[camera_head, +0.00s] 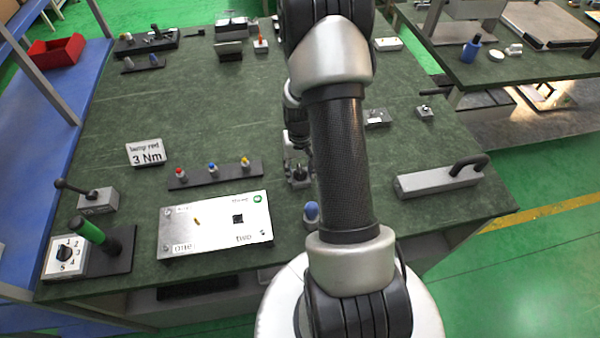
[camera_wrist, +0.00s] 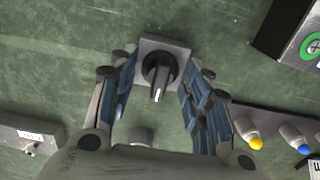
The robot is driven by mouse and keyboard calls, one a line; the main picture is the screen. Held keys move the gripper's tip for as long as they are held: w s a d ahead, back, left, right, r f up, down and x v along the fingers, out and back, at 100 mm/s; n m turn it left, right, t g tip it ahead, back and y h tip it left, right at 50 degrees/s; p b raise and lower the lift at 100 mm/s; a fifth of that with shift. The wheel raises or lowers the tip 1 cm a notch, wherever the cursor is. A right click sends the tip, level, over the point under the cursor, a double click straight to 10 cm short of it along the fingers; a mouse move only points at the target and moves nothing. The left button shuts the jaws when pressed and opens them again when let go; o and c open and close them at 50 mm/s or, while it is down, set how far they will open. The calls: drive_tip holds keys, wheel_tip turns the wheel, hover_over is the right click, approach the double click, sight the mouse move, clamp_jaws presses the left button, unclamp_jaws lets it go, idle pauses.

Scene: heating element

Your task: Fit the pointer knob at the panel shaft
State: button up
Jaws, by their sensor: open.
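The pointer knob (camera_wrist: 158,72) is black with a pale pointer bar. It sits on a small grey block (camera_wrist: 176,48) on the green table. My gripper (camera_wrist: 161,82) is open, with its blue-padded fingers on either side of the knob and visible gaps. In the head view my gripper (camera_head: 296,158) is partly hidden by my arm, above the same block. The panel (camera_head: 180,238) is a light plate left of the gripper, with a small brass-coloured stub (camera_head: 197,221), a dark square (camera_head: 238,218) and a green ring (camera_head: 257,198). The panel's corner also shows in the wrist view (camera_wrist: 285,32).
A rack (camera_head: 215,175) with red, blue and yellow-topped pieces stands behind the panel. A blue-topped piece (camera_head: 311,211) is right of the panel. A grey block with a black handle (camera_head: 438,182) lies far right. A "3 Nm" sign (camera_head: 146,152) stands at left.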

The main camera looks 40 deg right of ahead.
drive_tip(key=shift+r, duration=0.1)
drive_tip(key=c, duration=0.7)
drive_tip(key=shift+c, duration=0.2)
